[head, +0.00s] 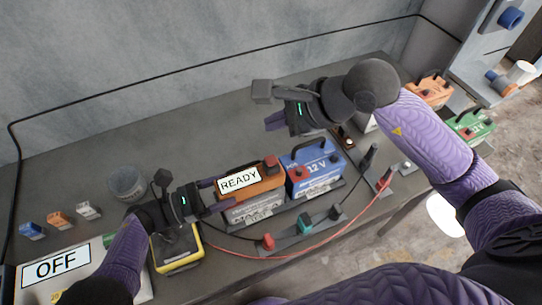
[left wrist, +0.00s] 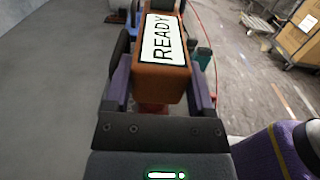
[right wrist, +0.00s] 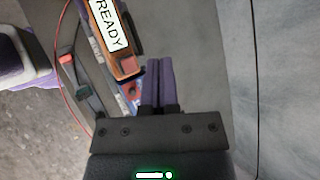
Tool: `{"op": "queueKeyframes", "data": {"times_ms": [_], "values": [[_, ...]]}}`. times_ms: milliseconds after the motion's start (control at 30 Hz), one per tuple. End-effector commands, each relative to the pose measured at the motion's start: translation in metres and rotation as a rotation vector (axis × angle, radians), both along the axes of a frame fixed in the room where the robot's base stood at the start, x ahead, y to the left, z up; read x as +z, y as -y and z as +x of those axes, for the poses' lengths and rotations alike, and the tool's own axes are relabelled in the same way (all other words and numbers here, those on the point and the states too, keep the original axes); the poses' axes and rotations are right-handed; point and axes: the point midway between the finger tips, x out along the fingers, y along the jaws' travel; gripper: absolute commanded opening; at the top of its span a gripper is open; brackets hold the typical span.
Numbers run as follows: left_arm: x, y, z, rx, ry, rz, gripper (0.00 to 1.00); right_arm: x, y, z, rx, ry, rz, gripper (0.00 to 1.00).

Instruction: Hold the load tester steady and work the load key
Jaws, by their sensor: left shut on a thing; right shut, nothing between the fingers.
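The load tester (head: 249,188) is an orange box with a READY label, on top of a grey battery (head: 256,209). A red knob, likely the load key (head: 270,164), stands at its right end; it also shows in the right wrist view (right wrist: 128,63). My left gripper (head: 214,196) is shut on the tester's left end, one finger on each side, as the left wrist view shows (left wrist: 160,85). My right gripper (head: 272,122) is shut and empty, above and behind the tester and the blue battery. Its fingertips are apart from the knob.
A blue 12 V battery (head: 314,170) stands right of the tester. Red and black clamps with cables (head: 304,222) lie in front. A yellow meter (head: 177,250), an OFF sign (head: 56,264) and a grey cup (head: 127,183) are at left. The back of the bench is clear.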

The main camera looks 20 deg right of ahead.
Motion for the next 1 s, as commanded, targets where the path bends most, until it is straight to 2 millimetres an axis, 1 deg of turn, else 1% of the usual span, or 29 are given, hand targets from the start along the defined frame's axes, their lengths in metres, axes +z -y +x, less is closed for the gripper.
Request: {"op": "queueKeyframes", "data": {"times_ms": [100, 300, 500, 667, 1000], "values": [[0.0, 0.0, 0.0, 0.0, 0.0, 0.0, 0.0, -0.019, 0.0, -0.001, -0.001, -0.006, 0.002, 0.0], [0.0, 0.0, 0.0, 0.0, 0.0, 0.0, 0.0, -0.048, 0.0, -0.001, -0.001, -0.005, 0.001, 0.0], [0.0, 0.0, 0.0, 0.0, 0.0, 0.0, 0.0, -0.067, 0.0, 0.0, -0.001, -0.003, 0.0, 0.0], [0.0, 0.0, 0.0, 0.0, 0.0, 0.0, 0.0, -0.072, 0.0, 0.0, 0.001, -0.001, 0.0, 0.0], [0.0, 0.0, 0.0, 0.0, 0.0, 0.0, 0.0, -0.072, 0.0, 0.0, 0.0, -0.001, -0.001, 0.0]]}}
